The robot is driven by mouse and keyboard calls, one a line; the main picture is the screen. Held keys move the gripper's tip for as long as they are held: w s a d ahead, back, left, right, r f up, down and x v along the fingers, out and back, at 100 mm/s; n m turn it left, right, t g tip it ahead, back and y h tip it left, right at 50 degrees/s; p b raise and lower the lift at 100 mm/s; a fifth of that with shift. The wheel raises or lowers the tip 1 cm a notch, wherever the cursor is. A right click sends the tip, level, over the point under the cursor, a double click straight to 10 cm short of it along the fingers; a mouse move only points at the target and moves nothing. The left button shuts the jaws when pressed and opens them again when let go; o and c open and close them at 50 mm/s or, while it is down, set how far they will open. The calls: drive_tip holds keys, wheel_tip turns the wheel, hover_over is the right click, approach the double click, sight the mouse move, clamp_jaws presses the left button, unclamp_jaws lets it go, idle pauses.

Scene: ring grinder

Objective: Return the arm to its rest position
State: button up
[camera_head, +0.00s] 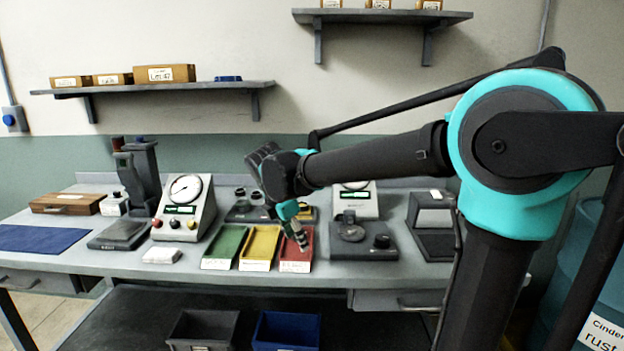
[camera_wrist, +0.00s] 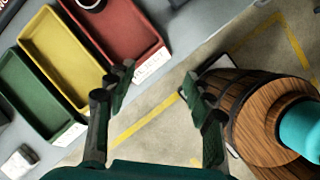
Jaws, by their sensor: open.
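My arm reaches in from the right of the head view and ends above the bench. My gripper (camera_head: 295,235) hangs above the red tray (camera_head: 296,264) there and hides part of it. In the wrist view my gripper (camera_wrist: 161,92) has its two fingers wide apart, with only floor between them. A ring-shaped thing (camera_wrist: 89,3) lies in the red tray at the top of the wrist view, cut by the frame edge.
Yellow (camera_head: 260,263) and green (camera_head: 222,265) trays stand left of the red one. A gauge unit (camera_head: 184,208) and a dark-based machine (camera_head: 362,244) flank the trays. Shelves (camera_head: 160,87) hang behind. A wooden barrel-like shape (camera_wrist: 243,105) stands right in the wrist view.

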drive_tip(key=s+d+f+m, duration=0.1)
drive_tip(key=d+f+m, duration=0.2)
drive_tip(key=d+m, duration=0.1)
drive_tip(key=s+d+f+m+y, duration=0.1)
drive_tip(key=s+d+f+m, duration=0.1)
drive_tip(key=d, duration=0.4)
drive_tip(key=s+d+f+m, duration=0.2)
drive_tip(key=d+f+m, duration=0.3)
drive_tip(key=m, duration=0.1)
drive_tip(key=shift+s+d+m+y, duration=0.2)
drive_tip(key=shift+m+y, duration=0.1)
drive_tip(key=s+d+f+m+t+y, duration=0.1)
drive_tip(key=s+d+f+m, duration=0.7)
drive_tip(key=m, duration=0.3)
drive_tip(key=shift+s+m, duration=0.4)
drive_tip(key=shift+s, duration=0.2)
